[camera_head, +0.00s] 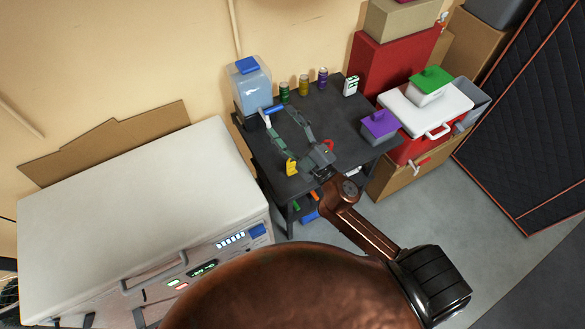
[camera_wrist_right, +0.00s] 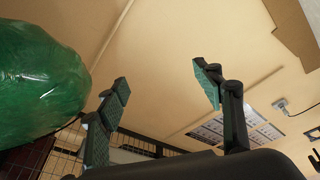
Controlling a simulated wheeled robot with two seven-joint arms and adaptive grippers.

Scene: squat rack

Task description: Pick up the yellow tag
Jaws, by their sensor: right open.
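The yellow tag (camera_head: 292,167) stands near the front edge of the dark table (camera_head: 355,123). My right gripper (camera_head: 283,113) is over the table, its fingers spread wide and pointing toward the back left, with nothing seen between them. The tag shows just left of the gripper's base, outside the fingers; I cannot tell the height between them. In the right wrist view the two green-padded fingers of the right gripper (camera_wrist_right: 160,75) are apart and empty, and the tag does not show. My left gripper is in neither view.
A blue-lidded clear container (camera_head: 252,88), several small cans and a purple-lidded box (camera_head: 379,125) stand on the table. A white-topped machine (camera_head: 130,205) is at left, a red cooler (camera_head: 410,137) at right. A green bag (camera_wrist_right: 40,80) shows in the wrist view.

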